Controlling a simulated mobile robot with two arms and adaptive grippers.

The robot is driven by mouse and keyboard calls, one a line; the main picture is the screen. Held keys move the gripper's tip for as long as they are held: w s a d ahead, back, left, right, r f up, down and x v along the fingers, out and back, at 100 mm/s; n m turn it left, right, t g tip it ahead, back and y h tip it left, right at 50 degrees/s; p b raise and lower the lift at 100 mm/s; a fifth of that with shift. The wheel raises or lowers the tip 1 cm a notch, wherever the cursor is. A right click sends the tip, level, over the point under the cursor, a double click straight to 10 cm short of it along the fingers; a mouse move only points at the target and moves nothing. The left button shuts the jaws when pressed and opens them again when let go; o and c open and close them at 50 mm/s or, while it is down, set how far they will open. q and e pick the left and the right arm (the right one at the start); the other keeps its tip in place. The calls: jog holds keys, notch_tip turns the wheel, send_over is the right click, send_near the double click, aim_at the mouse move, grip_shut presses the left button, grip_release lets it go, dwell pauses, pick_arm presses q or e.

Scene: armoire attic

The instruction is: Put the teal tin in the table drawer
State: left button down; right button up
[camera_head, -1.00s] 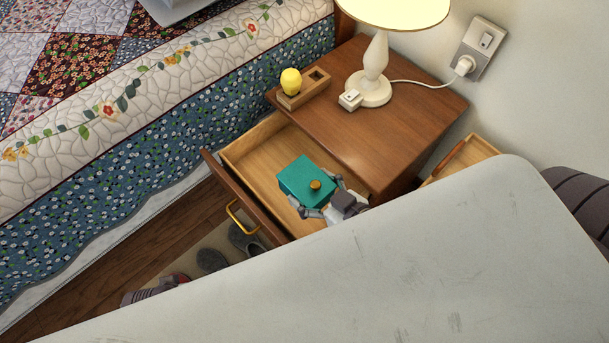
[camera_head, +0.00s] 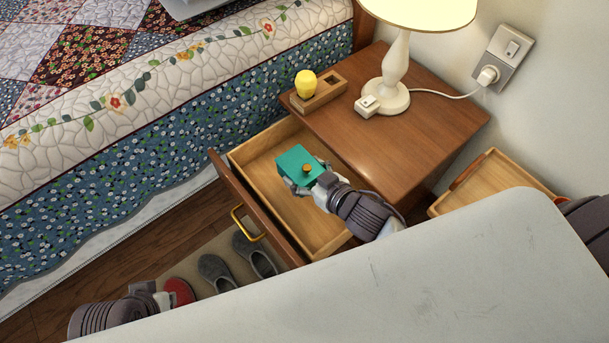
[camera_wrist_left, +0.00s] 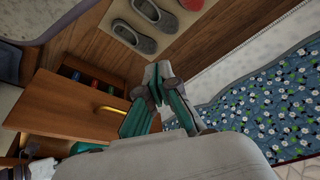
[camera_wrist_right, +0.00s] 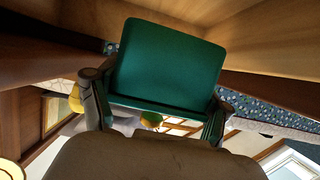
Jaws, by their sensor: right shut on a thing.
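The teal tin (camera_head: 297,161), a box with a round golden-brown knob on its lid, is within the opening of the table drawer (camera_head: 240,207), toward its far left part. My right gripper (camera_head: 302,183) is shut on the tin. In the right wrist view the tin (camera_wrist_right: 168,62) sits between the two fingers. I cannot tell whether its underside touches the drawer floor. The drawer is pulled out of the wooden bedside table (camera_head: 400,125). My left gripper (camera_wrist_left: 157,80) is empty, with its fingertips together, low in front of the drawer at the lower left of the head view.
A lamp (camera_head: 396,70), a white plug block (camera_head: 367,106) and a wooden holder (camera_head: 320,92) with a yellow knob stand on the table. The quilted bed (camera_head: 160,140) borders the drawer's left. Slippers (camera_head: 215,270) lie below. A wooden tray (camera_head: 490,180) is at right.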

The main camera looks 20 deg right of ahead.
pick_arm(q)
jog(key=shift+f, duration=0.15)
pick_arm(e)
jog(key=shift+f, duration=0.3)
pick_arm(q)
jog(key=shift+w, duration=0.1)
pick_arm(e)
jog(key=shift+f, duration=0.15)
jog(key=shift+f, duration=0.5)
jog(key=o, duration=1.7)
jog(key=shift+c, duration=0.2)
pick_arm(q)
jog(key=shift+w+d+t, duration=0.2)
jog(key=shift+w+t, duration=0.2)
jog(key=shift+w, duration=0.2)
pick_arm(e)
jog(key=shift+r, duration=0.1)
